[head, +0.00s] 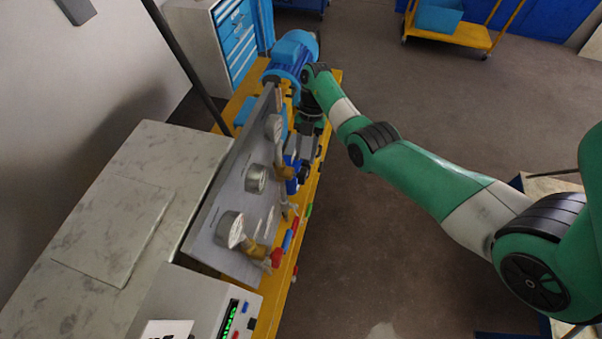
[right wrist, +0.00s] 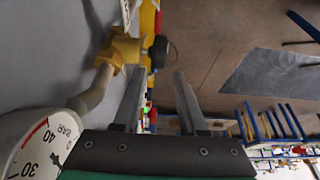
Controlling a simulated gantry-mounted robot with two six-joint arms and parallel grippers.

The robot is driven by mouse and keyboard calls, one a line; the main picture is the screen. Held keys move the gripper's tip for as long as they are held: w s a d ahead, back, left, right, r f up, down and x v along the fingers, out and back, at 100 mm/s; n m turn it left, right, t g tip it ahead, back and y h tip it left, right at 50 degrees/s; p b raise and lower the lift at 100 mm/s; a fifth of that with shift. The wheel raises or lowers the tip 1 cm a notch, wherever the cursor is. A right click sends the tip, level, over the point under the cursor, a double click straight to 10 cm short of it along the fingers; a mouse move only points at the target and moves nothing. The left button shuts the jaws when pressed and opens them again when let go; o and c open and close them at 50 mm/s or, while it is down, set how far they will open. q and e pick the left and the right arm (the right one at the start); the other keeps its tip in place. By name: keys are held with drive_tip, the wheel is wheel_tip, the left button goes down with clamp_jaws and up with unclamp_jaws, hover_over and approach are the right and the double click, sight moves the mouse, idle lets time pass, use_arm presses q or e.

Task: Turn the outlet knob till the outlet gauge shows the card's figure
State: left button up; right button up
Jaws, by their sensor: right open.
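A grey panel (head: 205,228) carries several round gauges: a near one (head: 229,229), a middle one (head: 256,178) and a far one (head: 274,127). I cannot tell which is the outlet gauge. My right gripper (head: 302,174) is beside the panel near the middle gauge's brass fitting (head: 285,172). In the right wrist view its fingers (right wrist: 159,74) are open, with a dark round knob (right wrist: 161,52) on a brass valve (right wrist: 121,50) just past the tips. A gauge (right wrist: 38,143) marked BAR shows 30 and 40. A white card (head: 167,330) is cut off at the bottom edge. My left gripper is out of view.
A box with green digits (head: 229,316) stands near the front. A red-handled brass fitting (head: 256,249) sits by the near gauge. A blue motor (head: 291,55) is at the bench's far end. A marble-look table (head: 110,205) lies left, and open floor right.

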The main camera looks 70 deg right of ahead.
sight(303, 171)
drive_tip(key=x, duration=0.7)
drive_tip(key=shift+a+f, duration=0.1)
drive_tip(key=shift+f, duration=0.05)
clamp_jaws()
